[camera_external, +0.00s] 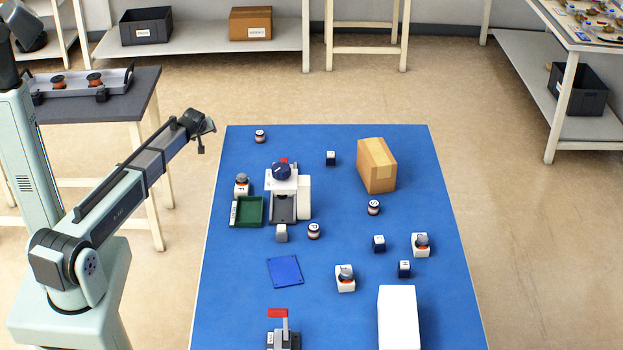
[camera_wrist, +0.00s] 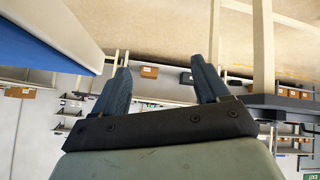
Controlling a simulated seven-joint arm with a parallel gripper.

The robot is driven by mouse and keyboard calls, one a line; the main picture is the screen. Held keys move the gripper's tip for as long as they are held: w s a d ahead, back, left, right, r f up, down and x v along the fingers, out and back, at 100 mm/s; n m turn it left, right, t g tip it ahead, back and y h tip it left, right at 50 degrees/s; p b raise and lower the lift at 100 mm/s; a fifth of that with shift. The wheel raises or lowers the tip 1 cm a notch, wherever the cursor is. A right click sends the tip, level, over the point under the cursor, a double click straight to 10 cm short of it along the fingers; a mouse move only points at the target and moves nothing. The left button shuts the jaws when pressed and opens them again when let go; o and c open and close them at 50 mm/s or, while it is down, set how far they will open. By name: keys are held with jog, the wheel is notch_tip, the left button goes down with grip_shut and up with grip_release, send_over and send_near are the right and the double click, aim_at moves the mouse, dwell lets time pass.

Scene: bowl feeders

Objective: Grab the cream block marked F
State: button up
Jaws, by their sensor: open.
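My gripper (camera_external: 201,149) is raised left of the table's far end, well away from the blocks. In the wrist view my gripper (camera_wrist: 161,68) is open, with nothing between its fingers.
The white machine (camera_external: 304,198) and green tray (camera_external: 249,211) stand at the table's left. A cardboard box (camera_external: 377,166), a white box (camera_external: 397,318), a red-handled device (camera_external: 278,313) and several small jars are obstacles. A flat blue plate (camera_external: 285,271) lies near the middle.

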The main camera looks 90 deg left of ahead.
aim_at(241, 177)
jog(key=w+d+r+h, duration=0.1)
jog(key=w+d+r, duration=0.2)
jog(key=w+d+r+h, duration=0.1)
jog(key=w+d+r, duration=0.2)
jog(key=d, duration=0.1)
jog(key=w+d+r+h, duration=0.1)
jog(key=w+d+r, duration=0.2)
jog(key=w+d, duration=0.1)
jog(key=shift+m+t+h, duration=0.3)
jog(key=shift+t, duration=0.1)
jog(key=w+d+r+m+h, duration=0.1)
jog(key=w+d+r+h, duration=0.15)
jog(key=d, duration=0.45)
jog(key=w+d+r+m+h, duration=0.1)
jog(key=w+d+r, duration=0.2)
jog(key=d, duration=0.3)
jog(key=w+d+r+m+h, duration=0.2)
jog(key=d, duration=0.5)
jog(key=shift+g, duration=0.3)
jog(key=f, duration=0.8)
jog(key=shift+w+d+f, duration=0.1)
jog(key=shift+d, duration=0.25)
jog(key=shift+s+d+f, duration=0.15)
jog(key=shift+f, duration=1.2)
jog(key=shift+s+d+f, duration=0.15)
jog(key=shift+f, duration=1.15)
jog(key=c, duration=1.3)
